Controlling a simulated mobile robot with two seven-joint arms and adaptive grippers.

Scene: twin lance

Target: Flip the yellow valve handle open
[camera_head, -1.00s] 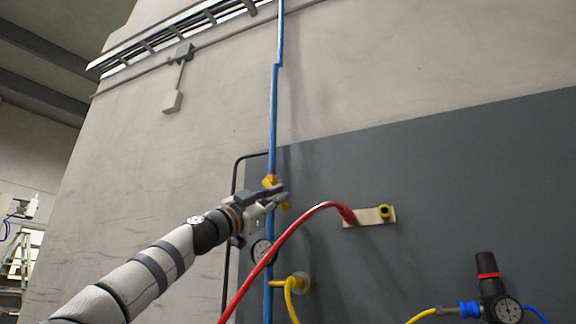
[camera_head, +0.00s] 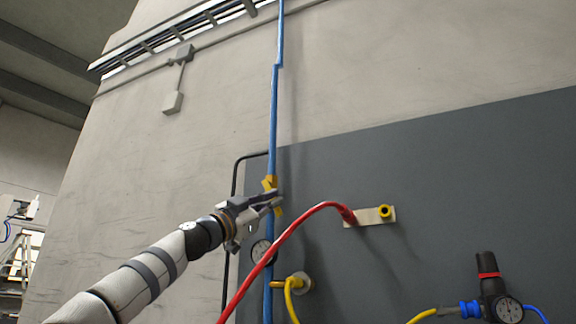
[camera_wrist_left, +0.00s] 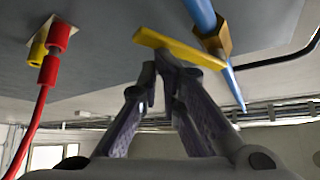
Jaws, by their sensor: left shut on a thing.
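The yellow valve handle (camera_wrist_left: 180,46) shows as a flat bar in the left wrist view. It extends from a brass-coloured valve body (camera_wrist_left: 218,43) on the blue pipe (camera_wrist_left: 203,14). In the head view the valve body (camera_head: 269,183) sits on the vertical blue pipe (camera_head: 273,120), and a bit of the handle (camera_head: 279,211) shows below my fingers. My left gripper (camera_head: 278,198) is at the handle, just below the valve body, shut on the handle. The fingers hide part of the handle in the head view. My right gripper is not in view.
A red hose (camera_head: 290,237) arches close to the right of my left gripper, up to a wall plate (camera_head: 365,217). A round gauge (camera_head: 261,250) and a yellow hose (camera_head: 291,300) are below. A black rail (camera_head: 236,180) stands left of the pipe.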

